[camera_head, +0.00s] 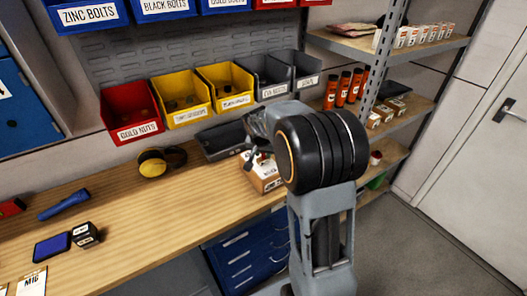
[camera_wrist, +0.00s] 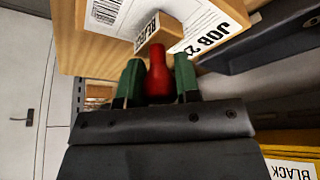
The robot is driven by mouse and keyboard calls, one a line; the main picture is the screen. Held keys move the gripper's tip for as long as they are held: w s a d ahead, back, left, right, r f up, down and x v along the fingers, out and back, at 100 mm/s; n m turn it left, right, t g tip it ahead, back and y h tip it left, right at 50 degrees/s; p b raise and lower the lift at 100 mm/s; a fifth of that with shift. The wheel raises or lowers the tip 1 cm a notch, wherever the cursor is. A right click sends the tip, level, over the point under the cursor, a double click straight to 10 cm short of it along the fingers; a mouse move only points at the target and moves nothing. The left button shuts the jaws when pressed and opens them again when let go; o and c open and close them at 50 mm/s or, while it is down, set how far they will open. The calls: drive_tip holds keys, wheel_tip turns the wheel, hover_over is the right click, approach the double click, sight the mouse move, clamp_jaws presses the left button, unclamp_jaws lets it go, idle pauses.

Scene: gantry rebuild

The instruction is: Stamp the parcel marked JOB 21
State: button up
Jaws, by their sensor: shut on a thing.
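My gripper (camera_wrist: 158,82) is shut on the red handle (camera_wrist: 159,72) of a stamp, which sits between its green fingertips. The stamp's wooden block (camera_wrist: 157,32) carries a partly readable label. The block is in front of a cardboard parcel whose white label (camera_wrist: 208,22) reads JOB 2 and a partly hidden digit. I cannot tell whether the stamp touches the label. In the head view the parcel (camera_head: 266,181) stands on the wooden bench, partly hidden by my arm. My gripper (camera_head: 250,155) is just above it, and the stamp is not clear there.
A dark tray (camera_head: 220,141) lies behind the parcel, below labelled bins. An ink pad (camera_head: 52,246), a small black box (camera_head: 87,234) and a blue torch (camera_head: 64,204) lie on the left bench. Ear defenders (camera_head: 152,162) lie mid-bench. Shelves with orange bottles (camera_head: 344,88) stand right.

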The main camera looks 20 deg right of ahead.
drive_tip(key=shift+s+f+b, duration=0.1)
drive_tip(key=shift+f+b, duration=0.5)
drive_tip(key=shift+b, duration=0.1)
idle(1.8)
drive_tip(key=shift+r, duration=0.1)
drive_tip(key=shift+r+p, duration=2.15)
drive_tip(key=shift+r, duration=1.4)
drive_tip(key=shift+f, duration=0.1)
